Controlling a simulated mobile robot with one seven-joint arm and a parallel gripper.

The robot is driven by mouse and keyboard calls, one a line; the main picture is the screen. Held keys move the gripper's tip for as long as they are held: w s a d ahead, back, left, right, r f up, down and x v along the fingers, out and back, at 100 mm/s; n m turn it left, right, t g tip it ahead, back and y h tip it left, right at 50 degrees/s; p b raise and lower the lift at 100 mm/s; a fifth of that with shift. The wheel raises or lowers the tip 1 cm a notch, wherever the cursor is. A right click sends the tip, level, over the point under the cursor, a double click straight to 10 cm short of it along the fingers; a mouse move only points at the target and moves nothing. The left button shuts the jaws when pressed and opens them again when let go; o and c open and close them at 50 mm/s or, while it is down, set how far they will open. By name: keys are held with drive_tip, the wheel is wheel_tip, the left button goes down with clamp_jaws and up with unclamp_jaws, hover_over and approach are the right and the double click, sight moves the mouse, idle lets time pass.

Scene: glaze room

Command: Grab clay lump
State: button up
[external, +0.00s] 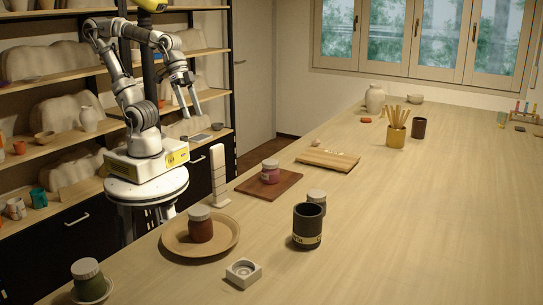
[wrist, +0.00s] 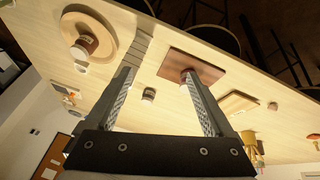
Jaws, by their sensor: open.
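My gripper (external: 192,116) is open and empty, raised left of the table in front of the shelves, far from the lump.
The long table (external: 420,220) holds a round tray (external: 228,228) with a jar, a dark board (external: 286,183) with a jar, a light board (external: 327,160), a black mug (external: 307,228) and a tool pot (external: 396,134). Shelves stand behind me.

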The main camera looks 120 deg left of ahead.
drive_tip(key=w+a+f+n+h, duration=0.2)
drive_tip(key=w+a+n, duration=0.3)
drive_tip(key=w+n, duration=0.1)
drive_tip(key=n+t+y, duration=0.6)
drive_tip(key=n+t, duration=0.2)
drive_tip(key=n, duration=2.1)
approach(316, 143)
drive_tip(key=a+f, duration=0.1)
drive_tip(key=w+a+f, duration=0.1)
drive_tip(key=shift+a, duration=0.25)
drive_tip(key=shift+r+p+x, duration=0.1)
drive_tip(key=shift+p+x, duration=0.2)
drive_tip(key=shift+x, duration=1.2)
drive_tip(key=shift+r+p+x, duration=0.15)
drive_tip(key=shift+p+x, duration=0.1)
drive_tip(key=shift+x, duration=1.2)
drive_tip(key=shift+w, duration=0.1)
drive_tip(key=shift+c, duration=0.2)
